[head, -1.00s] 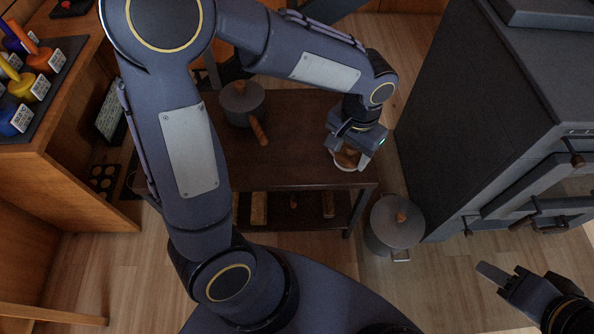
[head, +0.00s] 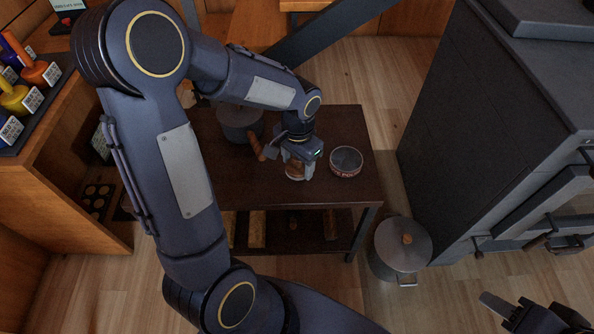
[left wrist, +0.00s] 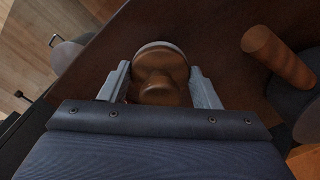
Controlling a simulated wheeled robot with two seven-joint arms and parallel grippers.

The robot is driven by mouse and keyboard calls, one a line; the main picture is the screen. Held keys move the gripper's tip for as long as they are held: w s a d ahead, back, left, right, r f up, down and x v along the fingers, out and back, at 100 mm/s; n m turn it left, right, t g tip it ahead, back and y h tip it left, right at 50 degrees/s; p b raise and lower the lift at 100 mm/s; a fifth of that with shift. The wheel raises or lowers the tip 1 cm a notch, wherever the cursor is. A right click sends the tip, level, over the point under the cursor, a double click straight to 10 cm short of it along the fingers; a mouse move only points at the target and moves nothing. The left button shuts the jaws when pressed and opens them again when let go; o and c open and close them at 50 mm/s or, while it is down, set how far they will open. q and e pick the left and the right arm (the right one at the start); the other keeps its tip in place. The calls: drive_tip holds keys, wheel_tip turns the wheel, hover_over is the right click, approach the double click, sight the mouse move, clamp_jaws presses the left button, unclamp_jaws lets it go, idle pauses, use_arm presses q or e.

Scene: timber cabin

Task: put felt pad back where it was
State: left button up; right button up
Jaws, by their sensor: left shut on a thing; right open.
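The felt pad (head: 295,173) appears as a round brown wooden knob on a pale-edged disc. My left gripper (head: 298,160) is shut on it over the dark table (head: 340,195). In the left wrist view, the knobbed pad (left wrist: 160,72) sits between the two fingers, disc edge showing at the far side. I cannot tell whether it touches the table. A round, open-looking tin (head: 346,161) with a red-lettered side stands just right of my left gripper. My right gripper (head: 500,307) is at the lower right, empty and open, only partly in view.
A grey pot (head: 240,120) with a wooden handle (head: 256,146) stands on the table left of my left gripper; the handle is close by. A lidded grey pot (head: 401,248) stands on the floor. A dark stove (head: 490,130) is at right. The table's right front is clear.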

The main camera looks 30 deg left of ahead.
sight(297, 170)
use_arm(q)
drive_tip(key=shift+a+f+b, duration=0.1)
drive_tip(key=shift+f+b, duration=0.4)
drive_tip(key=shift+f, duration=1.15)
drive_tip(key=shift+f, duration=0.2)
drive_tip(key=o, duration=1)
drive_tip(key=shift+c, duration=0.2)
